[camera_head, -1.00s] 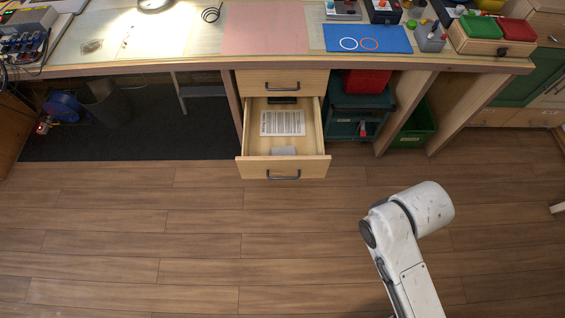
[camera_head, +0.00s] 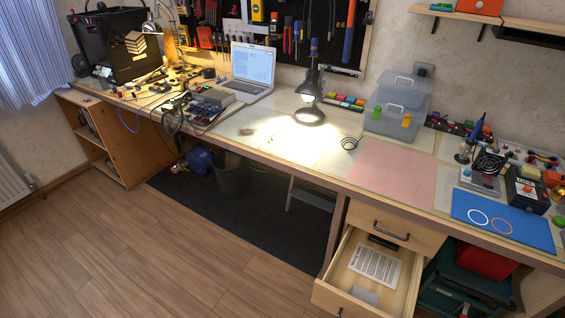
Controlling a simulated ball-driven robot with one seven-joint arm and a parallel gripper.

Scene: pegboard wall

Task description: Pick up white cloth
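I cannot make out a thing that is clearly a white cloth in the head view. The open drawer (camera_head: 325,291) under the workbench holds a white sheet with printed lines (camera_head: 374,265). A small light grey piece (camera_head: 365,296) lies near the drawer's front; I cannot tell if it is cloth. A dark object lies at the drawer's back. My gripper and arm are out of view.
The workbench (camera_head: 322,168) carries a laptop (camera_head: 251,73), a lit lamp (camera_head: 309,98), a pink mat (camera_head: 393,174), clear boxes (camera_head: 397,100) and a blue mat (camera_head: 503,222). Free wooden floor (camera_head: 150,255) lies in front at left.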

